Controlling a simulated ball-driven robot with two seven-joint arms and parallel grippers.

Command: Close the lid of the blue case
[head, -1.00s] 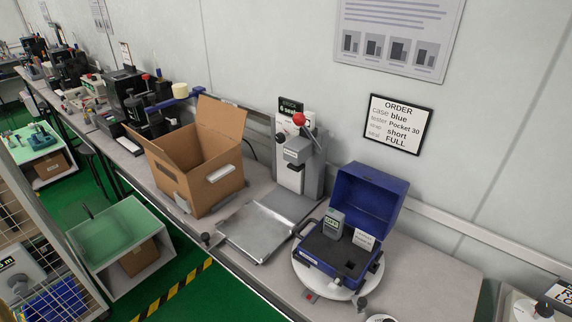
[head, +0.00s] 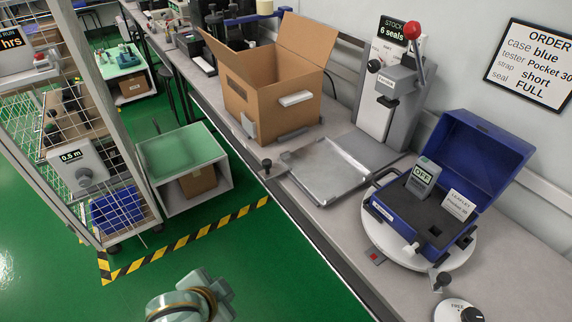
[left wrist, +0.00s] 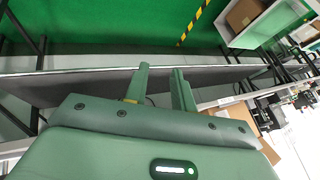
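The blue case (head: 381,210) sits on a round white turntable (head: 462,258) on the bench, at the right of the head view. Its lid (head: 487,150) stands open, tilted up at the back. In the grey foam inside are a tester with an "OFF" screen (head: 422,178) and a white leaflet card (head: 459,204). My left gripper (left wrist: 161,72) shows in the left wrist view with its two fingers apart and nothing between them. It is well away from the case, which that view does not show. My right gripper is in neither view.
A metal tray (head: 328,172) and a press with a red-knobbed lever (head: 412,30) stand left of the case. An open cardboard box (head: 285,105) is farther left. A dial (head: 458,312) is near the front edge. Green floor lies before the bench.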

